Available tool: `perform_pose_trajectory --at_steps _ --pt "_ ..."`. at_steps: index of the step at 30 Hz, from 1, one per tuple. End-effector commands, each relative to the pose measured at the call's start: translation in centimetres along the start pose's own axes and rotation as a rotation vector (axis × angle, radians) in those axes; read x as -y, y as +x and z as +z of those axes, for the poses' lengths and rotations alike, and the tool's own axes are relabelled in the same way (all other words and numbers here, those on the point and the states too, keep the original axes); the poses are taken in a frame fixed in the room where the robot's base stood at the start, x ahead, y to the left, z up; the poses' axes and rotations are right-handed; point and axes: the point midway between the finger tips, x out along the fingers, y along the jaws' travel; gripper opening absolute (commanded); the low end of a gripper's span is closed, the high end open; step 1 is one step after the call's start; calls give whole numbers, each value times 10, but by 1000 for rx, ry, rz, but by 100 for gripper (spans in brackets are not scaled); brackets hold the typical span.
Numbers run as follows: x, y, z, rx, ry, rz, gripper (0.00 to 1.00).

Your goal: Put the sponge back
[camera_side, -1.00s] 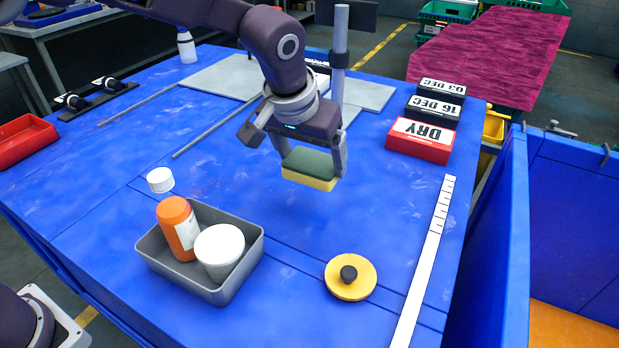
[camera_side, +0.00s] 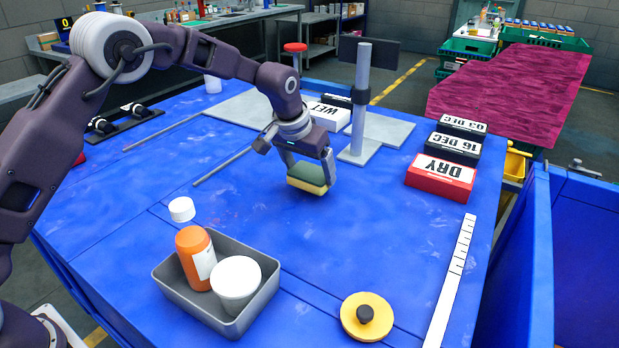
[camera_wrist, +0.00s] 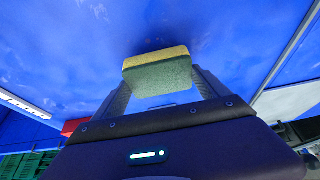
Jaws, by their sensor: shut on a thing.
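The sponge (camera_side: 307,178), green on top and yellow below, is held between the fingers of my gripper (camera_side: 308,176) in the side view. The sponge is level and close over the blue table; I cannot tell whether it touches the surface. In the wrist view the sponge (camera_wrist: 158,72) sits between the two fingers of my gripper (camera_wrist: 160,80), with blue table beyond it. A grey tray (camera_side: 262,303) at the front holds an orange bottle (camera_side: 196,258) and a white tub (camera_side: 236,280).
A white cap (camera_side: 182,209) lies behind the tray. A yellow disc with a dark knob (camera_side: 351,322) and a white ruler (camera_side: 455,275) lie front right. The red DRY block (camera_side: 440,178) is at right; a metal post (camera_side: 361,100) stands behind the gripper. The table's middle is clear.

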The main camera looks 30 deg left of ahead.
Motion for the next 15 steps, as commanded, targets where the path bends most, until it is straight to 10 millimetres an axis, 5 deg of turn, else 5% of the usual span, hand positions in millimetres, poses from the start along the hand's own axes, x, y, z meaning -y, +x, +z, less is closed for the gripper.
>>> perform_pose_trajectory --at_steps 4,14,15 --pt "0 19 8 0 -1 0 52" --pt "0 22 9 1 -1 -1 52" --pt "0 22 9 1 -1 -1 91"
